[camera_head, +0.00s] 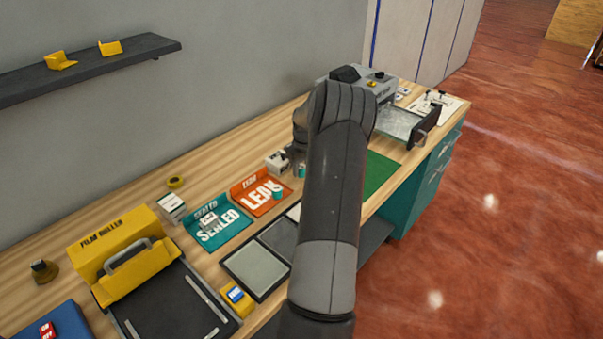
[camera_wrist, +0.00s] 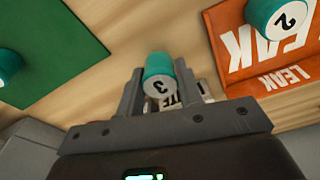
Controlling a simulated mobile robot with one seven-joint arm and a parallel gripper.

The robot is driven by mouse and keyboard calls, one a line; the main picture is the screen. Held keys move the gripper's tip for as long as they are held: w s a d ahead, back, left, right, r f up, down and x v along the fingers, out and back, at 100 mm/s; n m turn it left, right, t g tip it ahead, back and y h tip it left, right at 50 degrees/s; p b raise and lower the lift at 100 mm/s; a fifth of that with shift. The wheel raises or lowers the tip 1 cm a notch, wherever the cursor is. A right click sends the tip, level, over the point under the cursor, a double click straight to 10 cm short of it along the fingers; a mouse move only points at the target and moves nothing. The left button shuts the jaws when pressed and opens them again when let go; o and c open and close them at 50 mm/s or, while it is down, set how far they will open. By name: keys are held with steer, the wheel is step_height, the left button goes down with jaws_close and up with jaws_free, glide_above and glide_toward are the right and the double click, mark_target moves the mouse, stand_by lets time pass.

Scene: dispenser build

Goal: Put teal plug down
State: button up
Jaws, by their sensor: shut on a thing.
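My gripper (camera_wrist: 158,92) is shut on a teal plug (camera_wrist: 158,68) marked 3, its pale end facing the wrist camera. The plug is over bare wood between the green mat (camera_wrist: 45,45) and the orange LEAK tray (camera_wrist: 240,55); I cannot tell whether it touches the counter. In the head view a teal plug (camera_head: 301,171) shows beside my arm, which hides most of the gripper. A second teal plug (camera_wrist: 275,14), marked 2, stands on the LEAK tray.
A small white block (camera_head: 278,161) stands near the held plug. The teal SEALED tray (camera_head: 218,230) lies left of the LEAK tray. A yellow film roller (camera_head: 115,250) is at front left. A grey machine (camera_head: 375,88) stands at the back. A shelf (camera_head: 90,68) is on the wall.

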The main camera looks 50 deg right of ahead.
steer(key=shift+f, duration=1.05)
steer(key=shift+f, duration=0.2)
steer(key=o, duration=1)
